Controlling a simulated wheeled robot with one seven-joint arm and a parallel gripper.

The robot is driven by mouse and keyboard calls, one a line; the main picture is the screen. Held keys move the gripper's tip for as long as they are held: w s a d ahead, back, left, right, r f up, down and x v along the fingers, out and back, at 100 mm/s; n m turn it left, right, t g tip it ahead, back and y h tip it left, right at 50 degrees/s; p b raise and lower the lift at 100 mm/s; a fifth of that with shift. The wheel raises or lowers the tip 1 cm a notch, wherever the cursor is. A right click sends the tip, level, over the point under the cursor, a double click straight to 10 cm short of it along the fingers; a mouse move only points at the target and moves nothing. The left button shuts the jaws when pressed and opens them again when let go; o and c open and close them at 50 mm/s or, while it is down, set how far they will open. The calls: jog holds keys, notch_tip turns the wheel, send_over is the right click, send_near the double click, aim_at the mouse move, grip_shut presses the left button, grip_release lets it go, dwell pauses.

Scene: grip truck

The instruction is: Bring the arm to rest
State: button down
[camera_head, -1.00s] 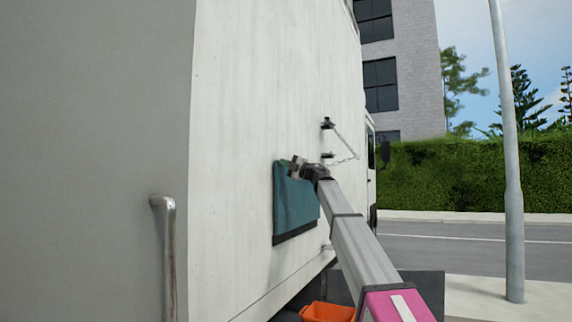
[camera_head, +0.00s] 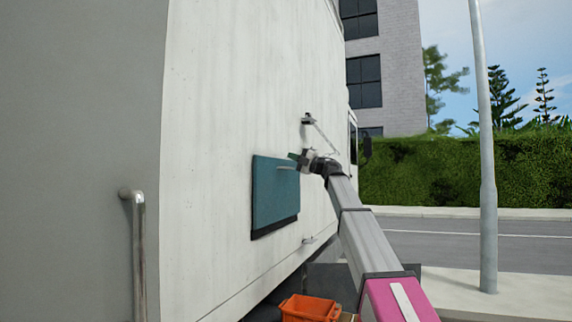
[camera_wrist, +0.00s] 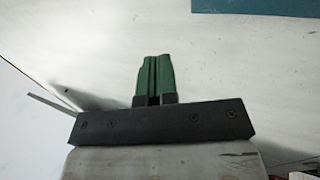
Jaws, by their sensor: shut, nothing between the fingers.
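My gripper (camera_head: 296,158) is at the end of my outstretched arm, beside the white truck's side, close to the upper right edge of a teal panel (camera_head: 274,196). In the wrist view the two green fingers (camera_wrist: 154,72) are together with nothing between them. The white truck wall (camera_wrist: 230,60) lies beyond them, and the teal panel (camera_wrist: 255,5) shows at the top right. I cannot tell how far the fingertips are from the wall.
The truck's side (camera_head: 215,120) fills the left. A chain (camera_head: 325,137) hangs above my gripper, and a metal handle (camera_head: 138,255) stands at the lower left. An orange crate (camera_head: 308,309) is below. A lamp post (camera_head: 487,190) stands right, with open road (camera_head: 470,235) behind.

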jog(key=w+d+f+m+t+h, duration=0.1)
jog(key=d+f+m+t+h, duration=0.3)
jog(key=d+f+m+h, duration=0.55)
jog(key=w+d+f+m+t+h, duration=0.25)
jog(key=f+m+t, duration=0.35)
jog(key=f, duration=0.9)
jog(key=w+d+f+m+t+h, duration=0.1)
jog(key=d+f+m+t+h, duration=0.2)
jog(key=d+f+m+h, duration=0.7)
jog(key=s+d+f+m+g+h, duration=0.15)
jog(key=s+f+g, duration=0.3)
jog(key=f, duration=0.85)
jog(key=s+d+f+m+g, duration=0.25)
jog(key=s+f, duration=0.35)
jog(key=f, duration=0.7)
jog(key=s+f+m+g+y, duration=0.1)
jog(key=s+f+g, duration=0.5)
jog(key=s+f, duration=0.5)
jog(key=s+f+m+g+y, duration=0.1)
jog(key=s+f+g, duration=0.5)
jog(key=s+f, duration=0.6)
jog(key=s+m, duration=0.1)
jog(key=s, duration=0.6)
jog(key=shift+a+g, duration=0.3)
jog(key=shift+g, duration=0.1)
